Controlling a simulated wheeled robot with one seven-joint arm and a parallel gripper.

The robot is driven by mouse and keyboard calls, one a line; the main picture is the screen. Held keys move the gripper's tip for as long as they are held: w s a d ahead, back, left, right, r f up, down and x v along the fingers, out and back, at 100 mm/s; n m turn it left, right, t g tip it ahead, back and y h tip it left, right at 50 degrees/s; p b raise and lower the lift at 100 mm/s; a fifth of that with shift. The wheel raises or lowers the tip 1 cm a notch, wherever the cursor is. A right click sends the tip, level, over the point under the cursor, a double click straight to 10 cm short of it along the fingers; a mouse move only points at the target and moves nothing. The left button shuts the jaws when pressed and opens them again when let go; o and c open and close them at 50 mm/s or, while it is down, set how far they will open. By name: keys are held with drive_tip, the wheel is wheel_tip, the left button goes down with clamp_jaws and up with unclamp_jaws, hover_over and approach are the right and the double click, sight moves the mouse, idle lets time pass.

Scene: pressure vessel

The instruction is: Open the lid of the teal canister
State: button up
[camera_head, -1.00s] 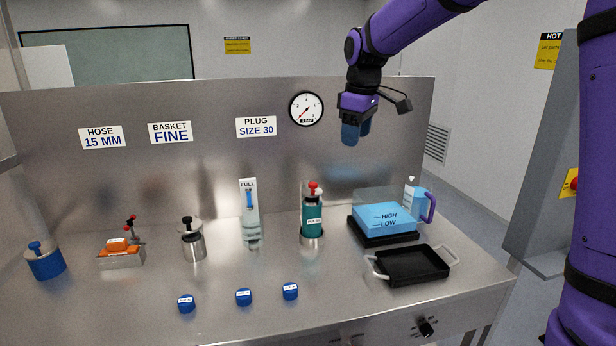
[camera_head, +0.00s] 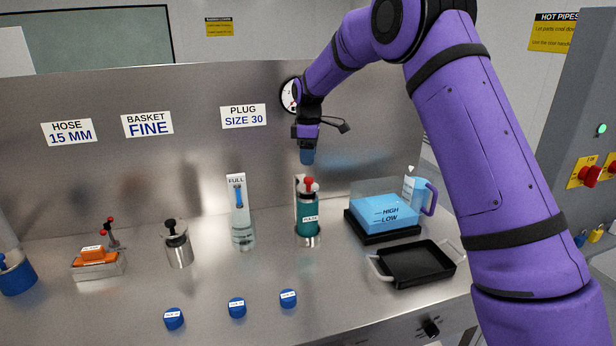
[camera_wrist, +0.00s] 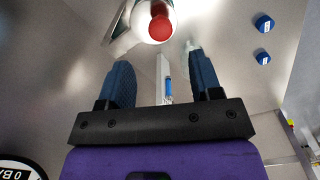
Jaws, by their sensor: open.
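The teal canister (camera_head: 308,217) stands upright in a metal holder on the steel bench, right of centre in the head view. Its lid (camera_head: 309,187) is a metallic cap with a red knob (camera_head: 309,181) on top, and it sits on the canister. In the wrist view the red knob (camera_wrist: 160,27) and the pale lid show at the top, beyond the fingertips. My gripper (camera_head: 307,156) hangs fingers down just above the knob, apart from it. In the wrist view my gripper (camera_wrist: 160,75) has its two blue fingers spread wide with nothing between them.
A clear FULL gauge tube (camera_head: 240,215) stands to the left. Several blue plugs (camera_head: 237,308) lie in front. The steel back panel (camera_head: 200,170) rises close behind.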

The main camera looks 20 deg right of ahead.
sight(309, 179)
wheel_tip(309, 179, down, 7)
drive_tip(key=shift+f, duration=0.15)
idle(0.4)
clamp_jaws()
